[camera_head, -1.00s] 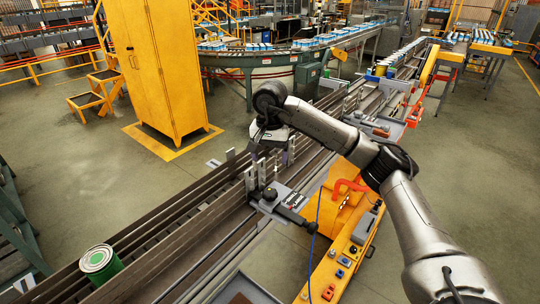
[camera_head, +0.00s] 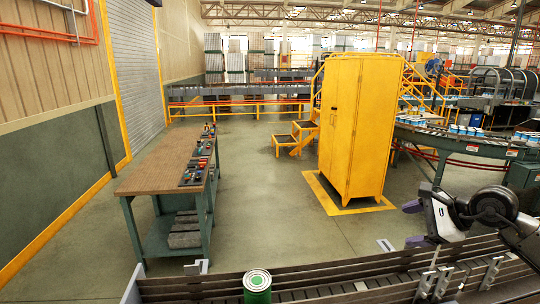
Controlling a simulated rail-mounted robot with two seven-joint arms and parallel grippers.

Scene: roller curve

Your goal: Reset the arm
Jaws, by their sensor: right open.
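My right arm (camera_head: 490,208) comes in at the right edge of the head view. Its gripper (camera_head: 413,224) points left, with two purple fingertips held apart and nothing between them. It hangs above the far side of the roller conveyor (camera_head: 330,290). A green can with a pale lid (camera_head: 257,283) stands upright at the conveyor's left part, well away from the gripper. My left gripper is not in view.
Metal guide brackets (camera_head: 440,281) stand on the conveyor below my right arm. Beyond it are a yellow cabinet (camera_head: 358,125), yellow steps (camera_head: 295,136) and a workbench (camera_head: 155,172) with small coloured items. The floor between bench and cabinet is clear.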

